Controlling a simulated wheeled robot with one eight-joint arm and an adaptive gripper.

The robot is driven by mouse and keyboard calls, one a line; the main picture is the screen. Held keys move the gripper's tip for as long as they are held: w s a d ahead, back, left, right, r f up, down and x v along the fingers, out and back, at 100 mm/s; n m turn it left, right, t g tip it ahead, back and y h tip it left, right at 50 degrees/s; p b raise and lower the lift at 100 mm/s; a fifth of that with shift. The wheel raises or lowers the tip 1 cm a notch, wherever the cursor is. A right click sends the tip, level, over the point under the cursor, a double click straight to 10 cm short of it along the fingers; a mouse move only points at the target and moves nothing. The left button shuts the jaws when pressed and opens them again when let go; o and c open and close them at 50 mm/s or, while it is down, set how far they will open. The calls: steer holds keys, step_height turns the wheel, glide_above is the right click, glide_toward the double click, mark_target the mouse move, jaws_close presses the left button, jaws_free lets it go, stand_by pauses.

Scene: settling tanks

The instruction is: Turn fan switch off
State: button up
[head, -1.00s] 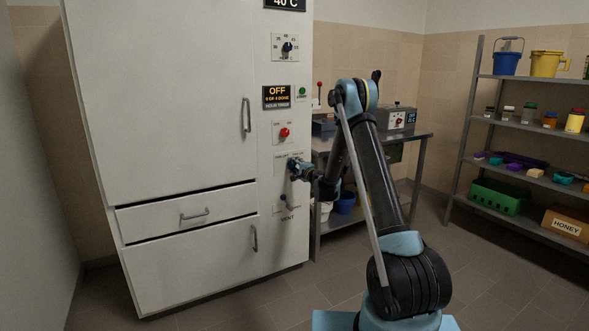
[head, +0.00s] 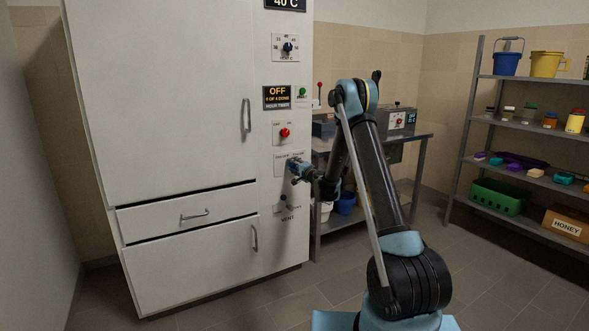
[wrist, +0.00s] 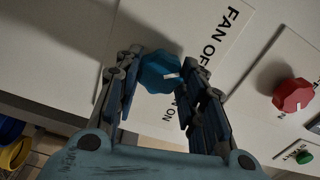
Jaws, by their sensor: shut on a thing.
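The fan switch is a blue knob (wrist: 158,73) with a white mark, on a pale plate printed "FAN OFF" (wrist: 215,35) and a second label ending in "ON". The white mark faces right in the wrist view, towards the side with the labels; I cannot tell exactly which label it points to. My gripper (wrist: 155,88) is shut on the knob, one finger on each side. In the head view my gripper (head: 297,168) is at the white cabinet's control strip and covers the knob.
A red knob (wrist: 294,95) sits beside the fan plate; a green button (wrist: 304,156) is further off. A timer display (head: 277,97) reads "OFF". A metal table (head: 375,145) stands behind my arm and loaded shelves (head: 535,130) at right.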

steer(key=o, duration=1)
steer(key=shift+f, duration=0.1)
steer(key=shift+o, duration=0.2)
steer(key=shift+s, duration=0.1)
steer(key=v, duration=1.1)
steer(key=shift+s+d, duration=0.25)
steer(key=shift+d, duration=0.05)
